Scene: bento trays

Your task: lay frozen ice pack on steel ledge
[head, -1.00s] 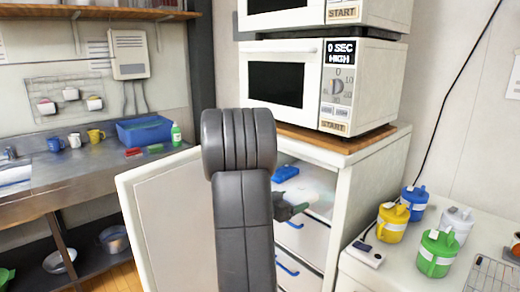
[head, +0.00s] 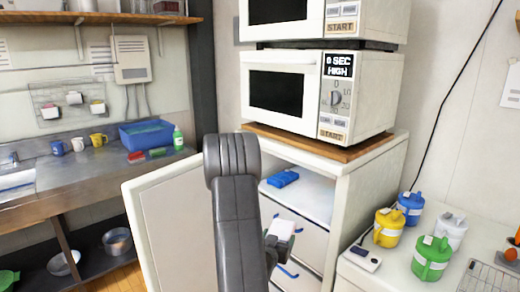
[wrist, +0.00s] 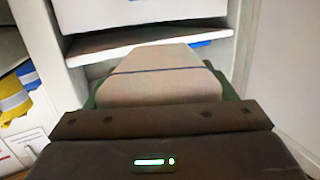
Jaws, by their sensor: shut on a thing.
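My gripper (head: 274,245) is shut on a pale, off-white block (head: 284,229) in front of the open white cabinet. In the wrist view the block (wrist: 160,84) has a thin dark line across it and lies between the green fingers. It looks like the ice pack, but I cannot tell its frozen state. A blue pack (head: 283,178) lies on the cabinet's upper shelf; only a sliver of it shows in the wrist view (wrist: 203,44). The steel counter (head: 100,180) runs along the left wall, apart from my gripper.
The open cabinet door (head: 180,225) stands between my arm and the counter. Drawers with blue handles (head: 290,270) are below the shelf. Coloured jugs (head: 389,228) stand at right.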

